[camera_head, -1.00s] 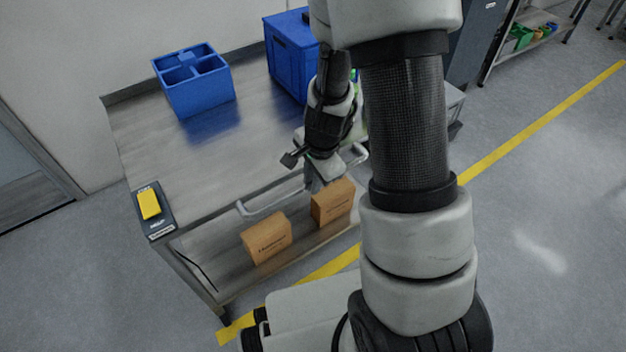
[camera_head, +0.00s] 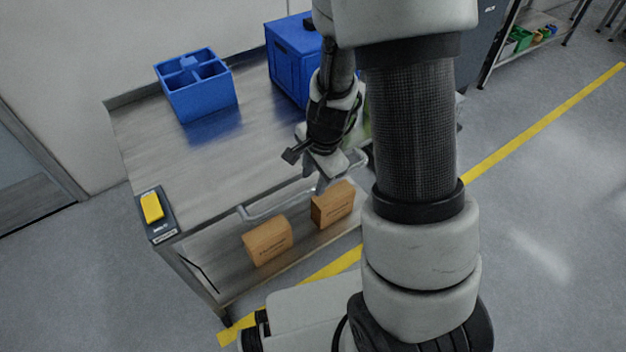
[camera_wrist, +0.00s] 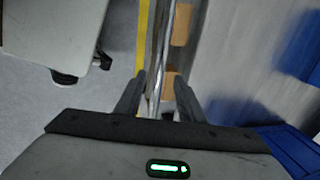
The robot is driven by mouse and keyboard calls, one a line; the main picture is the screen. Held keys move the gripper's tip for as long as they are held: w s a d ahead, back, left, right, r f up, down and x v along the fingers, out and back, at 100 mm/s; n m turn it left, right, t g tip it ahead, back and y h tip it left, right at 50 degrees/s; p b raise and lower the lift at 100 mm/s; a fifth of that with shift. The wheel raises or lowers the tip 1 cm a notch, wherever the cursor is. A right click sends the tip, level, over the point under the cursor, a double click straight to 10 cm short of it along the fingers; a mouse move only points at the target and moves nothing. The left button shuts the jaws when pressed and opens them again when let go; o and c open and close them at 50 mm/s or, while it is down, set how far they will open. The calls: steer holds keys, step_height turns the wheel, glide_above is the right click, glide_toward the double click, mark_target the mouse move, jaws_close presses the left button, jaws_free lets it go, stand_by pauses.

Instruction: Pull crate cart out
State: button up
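The crate cart (camera_head: 185,165) is a grey metal cart with a flat top and a lower shelf, standing against the wall. A grey bar handle (camera_head: 275,209) runs along its near side. My gripper (camera_head: 320,184) points down at the right part of this handle. In the wrist view my gripper (camera_wrist: 158,85) has its fingers apart, with the handle bar (camera_wrist: 158,50) running between them. A gap shows beside the bar, and I cannot tell whether either finger touches it. My arm hides part of the cart's right end.
A divided blue crate (camera_head: 197,95) and a taller blue crate (camera_head: 292,62) stand on the cart top. Two cardboard boxes (camera_head: 268,241) (camera_head: 333,205) sit on the lower shelf. A yellow-topped device (camera_head: 152,208) is at the near left corner. A yellow line (camera_head: 540,122) crosses the open floor.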

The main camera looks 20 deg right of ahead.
step_height(320, 180, up, 13)
steer(key=s+p, duration=0.2)
steer(key=p, duration=0.3)
steer(key=shift+s+d+r, duration=0.2)
steer(key=shift+s+d, duration=0.1)
steer(key=shift+d, duration=0.1)
steer(key=s+a+r+n+t, duration=0.1)
steer(key=s+r+n+t, duration=0.1)
steer(key=s+r+n, duration=0.65)
steer(key=s+a+r+n+t, duration=0.15)
steer(key=s+r+n, duration=0.35)
steer(key=r, duration=0.7)
step_height(320, 180, up, 15)
steer(key=w+d+p, duration=0.1)
steer(key=p, duration=1.4)
steer(key=shift+f+n+h, duration=0.2)
steer(key=shift+n+h, duration=0.1)
steer(key=shift+n, duration=0.15)
